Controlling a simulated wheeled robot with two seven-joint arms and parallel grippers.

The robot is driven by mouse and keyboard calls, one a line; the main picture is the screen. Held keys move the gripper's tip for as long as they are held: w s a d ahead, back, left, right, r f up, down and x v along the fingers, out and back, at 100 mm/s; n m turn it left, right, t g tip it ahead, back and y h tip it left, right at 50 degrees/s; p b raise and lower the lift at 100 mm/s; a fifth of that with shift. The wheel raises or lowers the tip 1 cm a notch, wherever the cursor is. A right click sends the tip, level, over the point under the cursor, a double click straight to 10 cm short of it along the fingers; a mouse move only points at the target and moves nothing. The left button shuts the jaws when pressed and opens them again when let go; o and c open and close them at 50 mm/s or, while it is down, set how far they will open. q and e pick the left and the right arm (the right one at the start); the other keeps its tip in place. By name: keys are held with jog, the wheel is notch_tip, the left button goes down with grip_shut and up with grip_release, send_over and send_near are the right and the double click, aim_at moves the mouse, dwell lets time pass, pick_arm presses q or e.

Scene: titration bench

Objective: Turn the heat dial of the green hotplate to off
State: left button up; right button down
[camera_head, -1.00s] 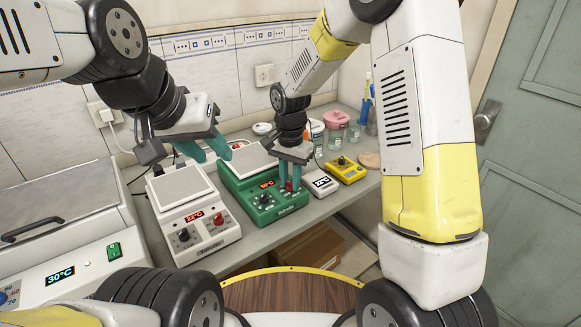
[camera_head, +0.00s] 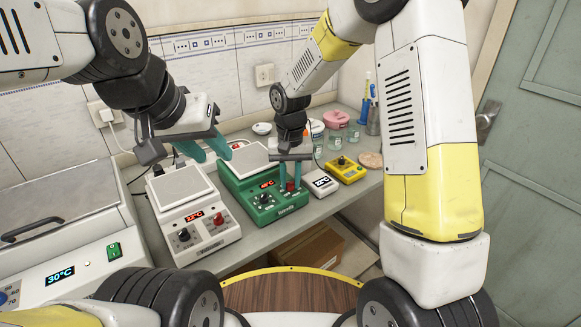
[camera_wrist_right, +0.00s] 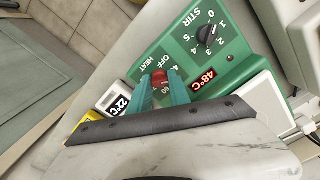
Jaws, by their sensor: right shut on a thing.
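The green hotplate (camera_head: 264,205) stands on the bench among other devices, with a pale square top plate and a red-lit display. In the right wrist view its panel (camera_wrist_right: 178,50) shows a black STIR dial (camera_wrist_right: 207,36), a display reading 48°C and a red HEAT dial (camera_wrist_right: 160,78). My right gripper (camera_head: 290,186) is over the panel's right side; in the wrist view its teal fingers (camera_wrist_right: 160,92) are shut on the red heat dial, one on each side. The fingers partly hide the dial's scale. My left gripper (camera_head: 212,148) hangs empty, fingers apart, above the plates of the white and green hotplates.
A white hotplate (camera_head: 198,230) showing 22°C stands to the left, and a white bath (camera_head: 75,240) showing 30°C is further left. A small white meter (camera_head: 320,183) and a yellow device (camera_head: 346,169) stand to the right. Beakers (camera_head: 335,137) are behind.

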aim_at(290, 182)
jog(key=n, duration=1.3)
dwell(0.5)
jog(key=c, duration=1.2)
grip_release()
notch_tip(290, 182, up, 8)
jog(key=shift+f, duration=0.1)
jog(key=shift+d, duration=0.1)
